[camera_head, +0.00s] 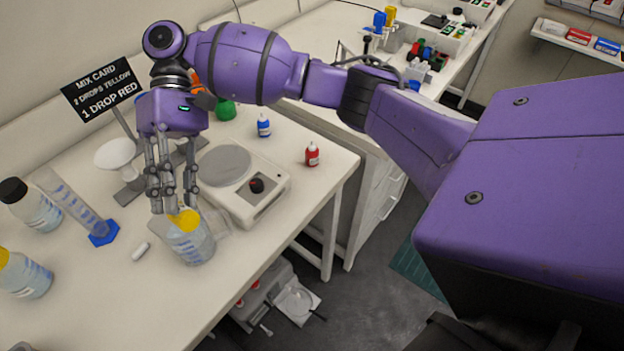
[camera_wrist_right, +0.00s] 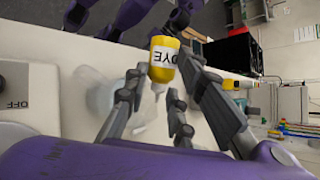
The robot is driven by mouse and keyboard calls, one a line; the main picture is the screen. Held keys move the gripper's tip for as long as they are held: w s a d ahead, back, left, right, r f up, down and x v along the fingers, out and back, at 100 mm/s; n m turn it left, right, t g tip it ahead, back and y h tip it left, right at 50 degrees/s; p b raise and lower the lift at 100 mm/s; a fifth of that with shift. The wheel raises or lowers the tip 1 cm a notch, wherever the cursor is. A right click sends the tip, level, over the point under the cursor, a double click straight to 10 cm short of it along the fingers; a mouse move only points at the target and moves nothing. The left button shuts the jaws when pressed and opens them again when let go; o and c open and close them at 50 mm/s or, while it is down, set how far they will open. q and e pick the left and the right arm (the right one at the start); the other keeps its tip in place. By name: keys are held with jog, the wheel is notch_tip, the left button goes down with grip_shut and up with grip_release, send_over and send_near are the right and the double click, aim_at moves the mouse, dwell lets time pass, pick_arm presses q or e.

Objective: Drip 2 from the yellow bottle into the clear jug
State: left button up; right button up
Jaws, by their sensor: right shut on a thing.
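My right gripper (camera_head: 178,208) points down over the clear jug (camera_head: 197,249), which stands near the front edge of the bench. It is shut on the yellow bottle (camera_head: 184,220), seen at the jug's mouth. In the right wrist view the yellow bottle (camera_wrist_right: 163,60) is between the fingers, its DYE label upside down and its white nozzle towards the bottom of the picture. The jug is only a faint clear shape there. I cannot see any drops or the liquid level clearly. My left gripper is not in view.
A white scale (camera_head: 262,188) stands right of the jug. A red bottle (camera_head: 312,154) and a blue bottle (camera_head: 264,126) stand behind. A measuring cylinder (camera_head: 82,208), a white capsule (camera_head: 141,252) and yellow- and black-capped bottles are left. A mix card (camera_head: 102,88) reads 2 drops yellow, 1 drop red.

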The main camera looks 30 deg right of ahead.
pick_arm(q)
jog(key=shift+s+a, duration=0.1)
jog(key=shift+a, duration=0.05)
pick_arm(e)
jog(key=shift+w+r, duration=0.1)
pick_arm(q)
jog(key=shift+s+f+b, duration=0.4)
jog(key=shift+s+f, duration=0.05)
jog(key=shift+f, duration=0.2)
pick_arm(e)
jog(key=g, duration=0.1)
jog(key=m+g, duration=0.1)
jog(key=shift+w+a+r+g, duration=0.15)
jog(key=shift+w+g, duration=0.2)
jog(key=shift+g, duration=0.05)
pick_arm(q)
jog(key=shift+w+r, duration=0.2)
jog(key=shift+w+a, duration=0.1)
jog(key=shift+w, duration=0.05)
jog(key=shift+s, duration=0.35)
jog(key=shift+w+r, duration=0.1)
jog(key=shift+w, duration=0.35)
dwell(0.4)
